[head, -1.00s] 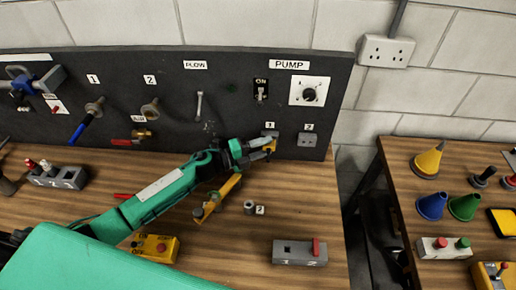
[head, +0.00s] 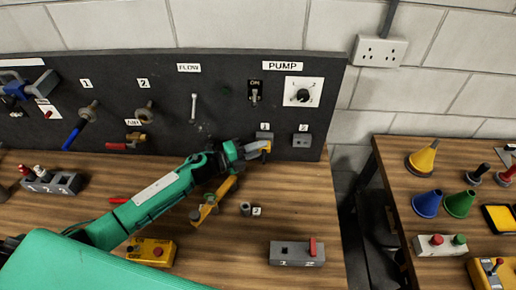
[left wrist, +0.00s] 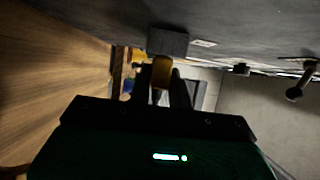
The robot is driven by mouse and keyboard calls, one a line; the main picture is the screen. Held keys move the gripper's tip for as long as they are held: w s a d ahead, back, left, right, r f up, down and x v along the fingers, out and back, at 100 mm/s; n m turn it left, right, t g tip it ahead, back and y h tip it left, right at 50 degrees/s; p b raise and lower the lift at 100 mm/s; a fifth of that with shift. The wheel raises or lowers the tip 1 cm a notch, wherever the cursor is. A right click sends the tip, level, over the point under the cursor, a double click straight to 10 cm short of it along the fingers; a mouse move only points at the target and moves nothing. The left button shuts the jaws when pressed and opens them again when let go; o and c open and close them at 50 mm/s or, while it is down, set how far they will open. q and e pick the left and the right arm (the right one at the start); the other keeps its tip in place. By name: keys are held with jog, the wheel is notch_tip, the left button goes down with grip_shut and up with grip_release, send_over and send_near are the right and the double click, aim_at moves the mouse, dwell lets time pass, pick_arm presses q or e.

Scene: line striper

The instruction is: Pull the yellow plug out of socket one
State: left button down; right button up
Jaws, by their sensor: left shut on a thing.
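The yellow plug (head: 267,147) is at socket one (head: 264,135), the small grey box under the label 1 on the dark panel. My left gripper (head: 260,150) is shut on the plug and partly hides it. In the left wrist view, the yellow plug (left wrist: 161,72) sits between the dark fingers (left wrist: 161,88), right against the grey socket box (left wrist: 167,42). I cannot tell whether its pins are still inside. Socket two (head: 302,140) is to the right and empty. My right gripper is not in view.
The dark panel (head: 225,105) also carries a switch (head: 255,92), a dial (head: 302,94) and valve handles. On the bench below are a grey nut (head: 246,208), a grey switch box (head: 297,253) and a yellow button box (head: 151,252). A second table (head: 400,165) with cones stands at the right.

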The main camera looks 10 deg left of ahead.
pick_arm(q)
jog(key=shift+s+d+f, duration=0.1)
jog(key=shift+s, duration=0.2)
jog(key=shift+s, duration=0.3)
jog(key=shift+s, duration=0.1)
jog(key=s, duration=0.1)
jog(key=s+p, duration=0.1)
jog(key=s, duration=0.1)
jog(key=shift+s+d, duration=0.1)
jog(key=shift+d, duration=0.25)
dwell(0.4)
